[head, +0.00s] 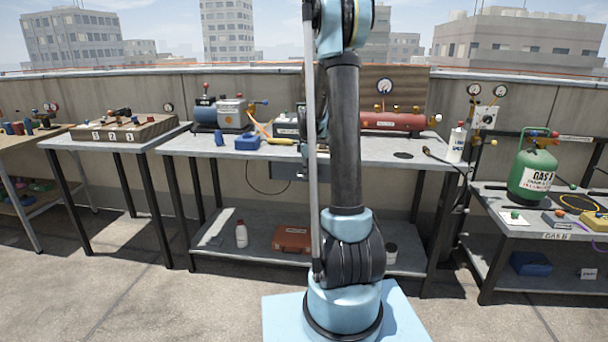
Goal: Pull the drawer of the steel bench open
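The steel bench (215,150) stands in the middle, behind my arm, with a grey top, dark legs and a low shelf. Its drawer (284,171) is a grey box under the top's front edge, partly hidden by my arm. It looks shut, but I cannot be sure. My upright arm link covers the drawer's right part. Light blue and dark parts of my arm show just left of that link, near the drawer. My gripper's fingers cannot be made out there, so I cannot tell if they touch the drawer.
On the bench stand a blue pump (205,113), a red cylinder (392,121) and a white bottle (456,143). An orange case (292,238) lies on its shelf. A side table (70,141) stands left, and a green gas tank (533,174) right. The floor in front is clear.

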